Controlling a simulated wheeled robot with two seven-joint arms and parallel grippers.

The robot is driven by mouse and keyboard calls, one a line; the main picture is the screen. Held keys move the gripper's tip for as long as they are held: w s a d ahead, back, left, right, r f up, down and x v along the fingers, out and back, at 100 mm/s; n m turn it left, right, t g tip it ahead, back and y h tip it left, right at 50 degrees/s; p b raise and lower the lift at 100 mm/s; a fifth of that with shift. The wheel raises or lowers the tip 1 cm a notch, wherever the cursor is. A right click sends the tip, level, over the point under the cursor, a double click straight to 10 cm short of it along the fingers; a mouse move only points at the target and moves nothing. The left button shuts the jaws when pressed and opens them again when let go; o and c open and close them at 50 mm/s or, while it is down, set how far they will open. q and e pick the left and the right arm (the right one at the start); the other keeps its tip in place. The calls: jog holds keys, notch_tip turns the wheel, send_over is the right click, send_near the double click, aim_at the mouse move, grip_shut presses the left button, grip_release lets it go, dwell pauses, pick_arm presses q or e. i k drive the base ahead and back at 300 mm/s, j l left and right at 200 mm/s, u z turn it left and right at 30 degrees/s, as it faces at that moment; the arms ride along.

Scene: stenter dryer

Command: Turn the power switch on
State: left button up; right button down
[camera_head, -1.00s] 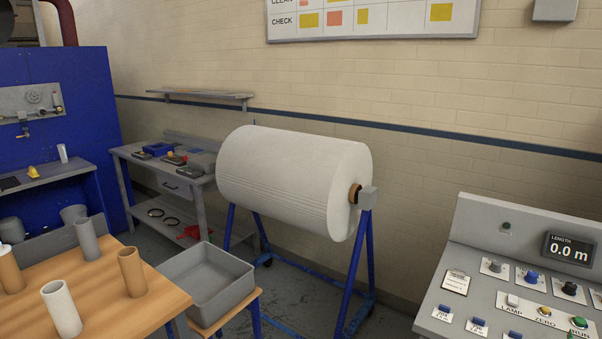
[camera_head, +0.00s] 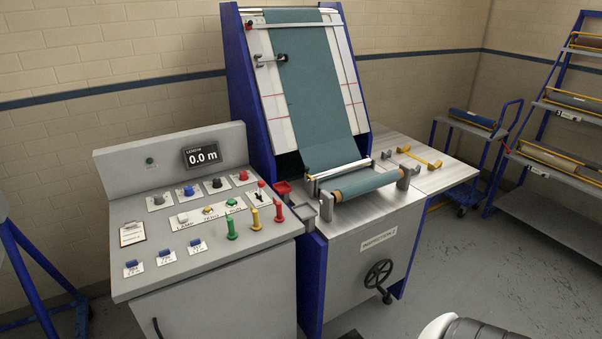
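A grey control console (camera_head: 190,264) stands at the left. Its sloping top carries a row of knobs: grey (camera_head: 158,199), blue (camera_head: 189,191), black (camera_head: 217,184) and red (camera_head: 243,175). Below them are a white button labelled LAMP (camera_head: 183,218), a yellow ZERO button (camera_head: 207,211) and a green button (camera_head: 231,203). A red-tipped lever (camera_head: 262,187) is at the right. Three blue switches (camera_head: 164,253) sit along the front left. I cannot read which control is the power switch. Neither gripper is in view; part of my arm shows at the bottom right.
Green, yellow and red posts (camera_head: 231,229) stand on the console's right side. A display (camera_head: 202,154) reads 0.0 m. The inspection machine (camera_head: 365,257), with teal cloth (camera_head: 308,90) and a handwheel (camera_head: 378,273), adjoins it. Floor (camera_head: 490,280) is open at the right.

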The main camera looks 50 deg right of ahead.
aim_at(243, 176)
jog(key=z, duration=1.15)
